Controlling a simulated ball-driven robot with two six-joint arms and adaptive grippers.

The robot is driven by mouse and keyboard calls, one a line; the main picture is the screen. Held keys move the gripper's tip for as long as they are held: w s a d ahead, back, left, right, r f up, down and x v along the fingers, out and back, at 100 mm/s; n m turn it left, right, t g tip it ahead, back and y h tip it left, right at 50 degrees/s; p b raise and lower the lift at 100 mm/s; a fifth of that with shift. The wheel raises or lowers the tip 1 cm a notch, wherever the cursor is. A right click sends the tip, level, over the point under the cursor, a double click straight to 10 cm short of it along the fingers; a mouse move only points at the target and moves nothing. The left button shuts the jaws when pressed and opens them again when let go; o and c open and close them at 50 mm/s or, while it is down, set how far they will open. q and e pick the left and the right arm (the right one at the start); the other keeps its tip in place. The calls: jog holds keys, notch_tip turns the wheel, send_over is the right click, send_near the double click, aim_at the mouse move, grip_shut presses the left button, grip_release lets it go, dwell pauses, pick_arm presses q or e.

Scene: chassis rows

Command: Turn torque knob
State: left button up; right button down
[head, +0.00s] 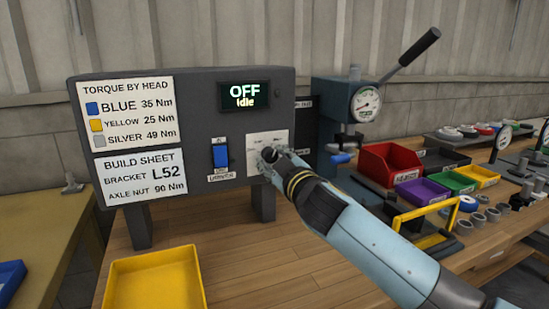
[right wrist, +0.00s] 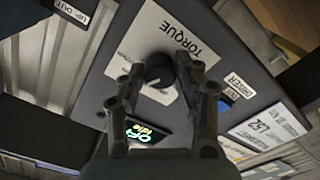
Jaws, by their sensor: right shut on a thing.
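The torque knob (right wrist: 158,69) is a dark round knob on a white plate marked TORQUE (right wrist: 180,42) in the right wrist view. My right gripper (right wrist: 160,78) is shut on it, with one finger on each side. In the head view my right gripper (head: 269,157) reaches the white plate on the grey control box (head: 240,83) and hides most of the knob. The box's display (head: 245,96) reads OFF, Idle. A blue driver switch (head: 220,154) sits left of the knob. My left gripper is not in view.
A yellow tray (head: 155,283) lies on the wooden bench in front of the box. A press with a gauge and lever (head: 345,103) stands to the right. A yellow-handled item (head: 425,213) is near my right arm.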

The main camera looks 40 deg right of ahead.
jog(key=n+p, duration=0.1)
jog(key=n, duration=0.4)
jog(key=shift+r+n, duration=0.15)
jog(key=shift+n, duration=0.15)
jog(key=shift+n+p, duration=0.85)
jog(key=shift+n, duration=1.45)
jog(key=c, duration=0.9)
grip_release()
jog(key=shift+c, duration=0.2)
jog(key=v, duration=1.2)
